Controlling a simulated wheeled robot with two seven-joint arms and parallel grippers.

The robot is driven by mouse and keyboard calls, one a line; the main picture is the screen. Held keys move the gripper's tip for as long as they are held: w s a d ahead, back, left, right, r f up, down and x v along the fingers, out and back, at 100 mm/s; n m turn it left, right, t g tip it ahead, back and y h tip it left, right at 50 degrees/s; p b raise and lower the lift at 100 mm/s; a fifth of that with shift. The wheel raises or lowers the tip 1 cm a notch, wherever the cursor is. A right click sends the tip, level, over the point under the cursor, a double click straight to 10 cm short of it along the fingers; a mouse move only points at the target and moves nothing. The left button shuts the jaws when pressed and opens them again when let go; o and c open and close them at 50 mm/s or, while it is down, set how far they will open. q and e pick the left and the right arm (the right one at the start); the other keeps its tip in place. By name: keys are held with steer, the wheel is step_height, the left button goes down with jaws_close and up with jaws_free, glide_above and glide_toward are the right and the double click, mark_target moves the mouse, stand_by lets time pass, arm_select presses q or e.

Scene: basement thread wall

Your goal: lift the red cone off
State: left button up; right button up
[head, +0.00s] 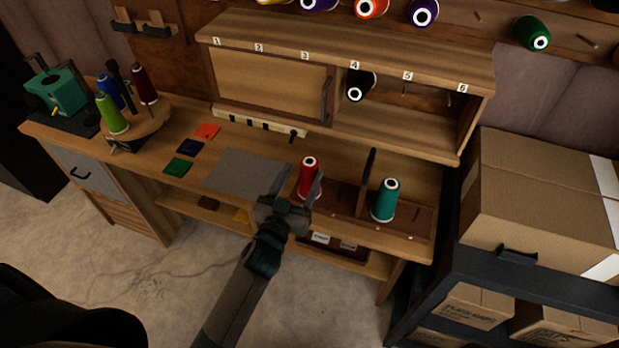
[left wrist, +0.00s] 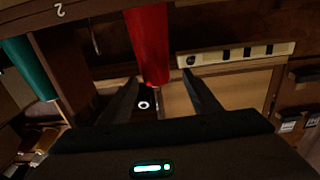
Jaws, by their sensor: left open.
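The red cone (head: 309,180) stands upright at the left part of a dark brown rack (head: 344,198) on the bench. My left gripper (head: 303,174) is open in front of it, with one finger to each side of it in the picture. In the left wrist view the red cone (left wrist: 149,42) runs down from the top edge, its narrow end between the open fingertips (left wrist: 160,78). I see no finger clearly pressing on it. The cone's foot is partly hidden by the gripper in the head view. My right gripper is not in view.
A teal cone (head: 385,200) stands on the same rack to the right, past a dark upright divider (head: 367,180). A numbered shelf cabinet (head: 347,62) is behind, holding a black cone (head: 360,84). A grey mat (head: 246,172) lies left. Stacked cartons (head: 545,190) stand at the right.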

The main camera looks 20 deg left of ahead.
mark_target(307, 172)
arm_select(q)
steer(key=w, duration=0.2)
steer(key=w+d+p, duration=0.1)
steer(key=w, duration=0.1)
steer(key=shift+p, duration=0.3)
steer(key=shift+w, duration=0.4)
jaws_close()
step_height(307, 172, up, 10)
steer(key=shift+b, duration=0.3)
stand_by(0.6)
